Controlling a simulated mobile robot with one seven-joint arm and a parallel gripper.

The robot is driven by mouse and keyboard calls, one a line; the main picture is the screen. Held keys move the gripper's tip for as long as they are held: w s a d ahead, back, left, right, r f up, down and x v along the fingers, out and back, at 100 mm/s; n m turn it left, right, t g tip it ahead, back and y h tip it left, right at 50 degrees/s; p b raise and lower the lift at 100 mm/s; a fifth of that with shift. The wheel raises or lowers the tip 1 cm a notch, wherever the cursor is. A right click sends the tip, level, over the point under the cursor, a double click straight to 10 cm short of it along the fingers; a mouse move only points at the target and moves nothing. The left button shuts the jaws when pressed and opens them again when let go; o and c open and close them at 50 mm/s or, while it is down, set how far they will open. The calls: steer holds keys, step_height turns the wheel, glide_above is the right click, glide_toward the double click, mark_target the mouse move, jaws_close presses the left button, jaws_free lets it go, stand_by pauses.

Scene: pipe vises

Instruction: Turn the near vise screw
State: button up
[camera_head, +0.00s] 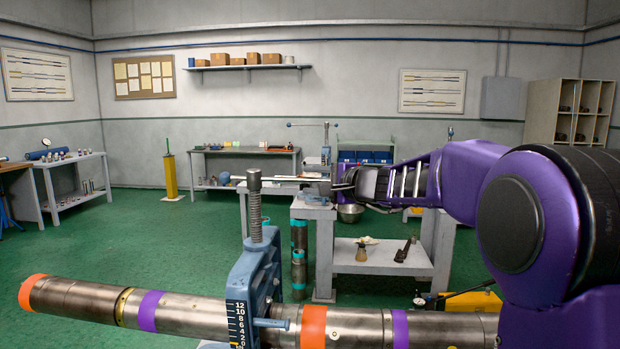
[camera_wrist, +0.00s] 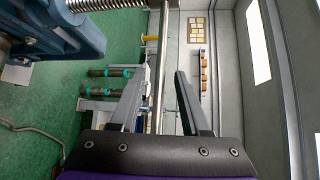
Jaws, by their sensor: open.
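The near vise (camera_head: 256,275) is blue and stands in front, clamped around a long steel pipe with orange and purple bands. Its upright threaded screw (camera_head: 254,215) rises above it; the screw also shows at the top left of the wrist view (camera_wrist: 105,4). A thin steel handle bar (camera_head: 300,179) appears to run sideways from the screw's top toward my gripper (camera_head: 343,187). In the wrist view the bar (camera_wrist: 160,70) passes between the two fingers of my gripper (camera_wrist: 161,80), which stand apart on either side of it. No contact is visible.
Behind is a grey bench (camera_head: 314,210) with another vise (camera_head: 326,155) with its own cross handle. Turquoise-banded pipes (camera_head: 299,270) stand beside the bench. A yellow case (camera_head: 470,304) lies on the floor at right.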

steer(key=shift+w+a+f, duration=0.1)
steer(key=shift+w+a, duration=0.3)
steer(key=shift+w, duration=0.05)
jaws_close()
stand_by(1.2)
